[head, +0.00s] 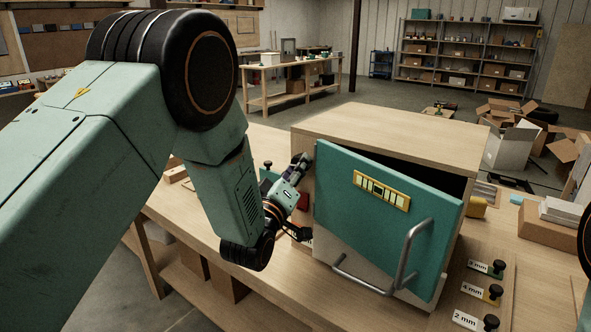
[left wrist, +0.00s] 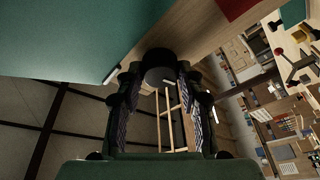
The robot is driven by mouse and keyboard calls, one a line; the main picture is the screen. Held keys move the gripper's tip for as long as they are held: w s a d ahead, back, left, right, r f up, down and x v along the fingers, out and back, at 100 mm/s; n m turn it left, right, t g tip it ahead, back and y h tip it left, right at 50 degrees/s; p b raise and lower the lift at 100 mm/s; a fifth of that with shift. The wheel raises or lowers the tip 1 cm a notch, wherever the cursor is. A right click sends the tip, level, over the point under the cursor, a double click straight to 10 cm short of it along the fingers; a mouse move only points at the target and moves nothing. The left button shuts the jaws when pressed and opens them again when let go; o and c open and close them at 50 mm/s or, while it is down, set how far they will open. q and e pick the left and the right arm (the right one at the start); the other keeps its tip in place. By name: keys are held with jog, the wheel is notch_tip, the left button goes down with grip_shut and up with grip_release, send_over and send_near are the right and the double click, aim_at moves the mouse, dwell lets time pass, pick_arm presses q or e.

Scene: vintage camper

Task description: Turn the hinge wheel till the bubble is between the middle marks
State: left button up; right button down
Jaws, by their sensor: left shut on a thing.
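The small cabinet (head: 400,125) stands on the bench with its teal and cream door (head: 350,215) ajar; a dark gap shows at the door's upper right. A yellow-framed bubble level (head: 381,190) is on the door front and looks slanted in the head view. The bubble is too small to place surely against the marks. My left gripper (head: 303,165) is at the door's upper left edge. In the left wrist view its two fingers close on the black hinge wheel (left wrist: 159,64) from both sides. The wheel is mostly hidden in the head view. My right gripper is out of view.
A bent metal handle (head: 413,253) and a lower bar (head: 360,277) stick out from the door. Black-knobbed pieces (head: 490,293) with mm labels stand at the right front. White papers (head: 562,210) lie on a box at the right.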

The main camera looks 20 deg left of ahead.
pick_arm(q)
jog(key=o, duration=0.8)
jog(key=shift+d+f, duration=0.1)
jog(key=shift+f, duration=0.1)
jog(key=o, duration=0.4)
jog(key=shift+r, duration=0.1)
jog(key=shift+v, duration=4)
jog(key=shift+r, duration=0.1)
